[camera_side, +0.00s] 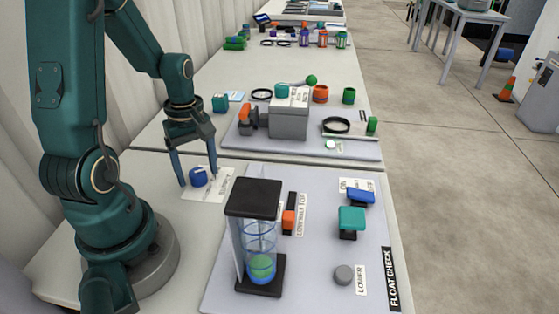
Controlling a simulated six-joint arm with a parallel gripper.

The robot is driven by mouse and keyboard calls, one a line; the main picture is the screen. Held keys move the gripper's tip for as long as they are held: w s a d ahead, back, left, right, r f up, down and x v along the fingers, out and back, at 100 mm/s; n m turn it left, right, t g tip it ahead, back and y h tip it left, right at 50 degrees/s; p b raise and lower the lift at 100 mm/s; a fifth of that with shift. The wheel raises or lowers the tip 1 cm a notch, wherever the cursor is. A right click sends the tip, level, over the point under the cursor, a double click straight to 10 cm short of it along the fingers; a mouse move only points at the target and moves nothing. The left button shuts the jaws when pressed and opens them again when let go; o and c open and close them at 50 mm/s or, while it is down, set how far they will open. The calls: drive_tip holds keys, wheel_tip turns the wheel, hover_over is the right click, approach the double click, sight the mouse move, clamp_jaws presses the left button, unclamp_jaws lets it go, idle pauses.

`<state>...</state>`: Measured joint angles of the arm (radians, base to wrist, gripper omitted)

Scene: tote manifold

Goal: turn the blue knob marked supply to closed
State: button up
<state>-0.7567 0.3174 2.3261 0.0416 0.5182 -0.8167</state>
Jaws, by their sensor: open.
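The blue knob (198,177) sits on a white label card (222,183) at the left of the near table. The card's print is too small to read. My gripper (197,180) points down with its two dark fingers spread, one to the left of the knob and one to the right. The fingers look apart from the knob, and their exact depth relative to it is hard to tell. The knob's pointer direction cannot be made out.
Right of the knob, a grey FLOAT CHECK panel (215,295) bears a clear cylinder with a black top (254,198), an orange switch (289,221), blue (360,196) and teal (351,219) handles and a grey button (344,274). Behind stands a grey box (289,121).

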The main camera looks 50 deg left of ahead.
clamp_jaws()
drive_tip(key=shift+m, duration=0.4)
drive_tip(key=m, duration=0.6)
drive_tip(key=shift+m, duration=0.3)
drive_tip(key=m, duration=0.6)
drive_tip(key=shift+s, duration=0.1)
drive_tip(key=shift+m, duration=0.4)
unclamp_jaws()
